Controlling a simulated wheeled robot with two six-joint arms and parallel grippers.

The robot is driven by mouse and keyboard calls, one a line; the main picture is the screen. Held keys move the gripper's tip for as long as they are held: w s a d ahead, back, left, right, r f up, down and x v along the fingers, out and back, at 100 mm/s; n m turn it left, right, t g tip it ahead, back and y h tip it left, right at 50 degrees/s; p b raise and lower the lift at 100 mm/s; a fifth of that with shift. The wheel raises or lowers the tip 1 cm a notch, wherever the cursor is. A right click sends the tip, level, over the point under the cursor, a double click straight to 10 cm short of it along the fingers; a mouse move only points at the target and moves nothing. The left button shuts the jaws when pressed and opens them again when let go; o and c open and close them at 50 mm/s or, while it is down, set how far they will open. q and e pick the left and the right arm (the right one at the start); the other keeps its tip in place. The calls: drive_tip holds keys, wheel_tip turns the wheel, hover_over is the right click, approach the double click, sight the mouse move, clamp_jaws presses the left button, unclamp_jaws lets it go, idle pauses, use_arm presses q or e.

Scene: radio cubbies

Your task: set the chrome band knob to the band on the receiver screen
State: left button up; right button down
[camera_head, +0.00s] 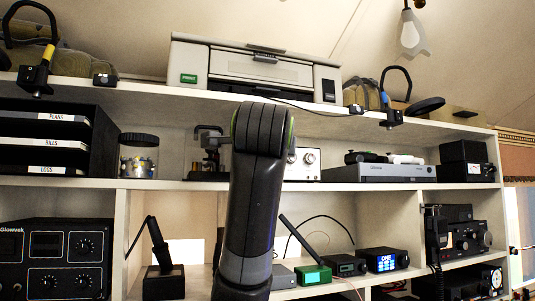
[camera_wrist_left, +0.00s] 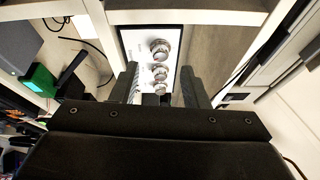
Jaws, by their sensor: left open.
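A white-faced unit (camera_head: 303,170) stands on the middle shelf, partly hidden by my arm. Two of its round chrome knobs show in the head view. In the left wrist view its white panel (camera_wrist_left: 133,43) carries a column of chrome knobs (camera_wrist_left: 160,49); I cannot tell which is the band knob. My left gripper (camera_wrist_left: 160,78) is open, its fingers on either side of the lower knobs; contact cannot be told. In the head view it is hidden behind my arm. A small box with a lit blue screen (camera_head: 386,262), possibly the receiver, sits on the lower shelf; its lettering is too small to read surely.
A grey flat unit (camera_head: 395,172) is right of the knob unit. A dark metal device (camera_head: 208,155) and a glass jar (camera_head: 139,158) stand left. A printer (camera_head: 255,70) is on top. A green box (camera_head: 313,275) sits below. The shelf boards bound the space above and below.

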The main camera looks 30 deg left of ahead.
use_arm(q)
drive_tip(key=b+v, duration=1.2)
drive_tip(key=v, duration=0.1)
drive_tip(key=shift+d, duration=0.15)
idle(0.3)
drive_tip(key=shift+f, duration=0.15)
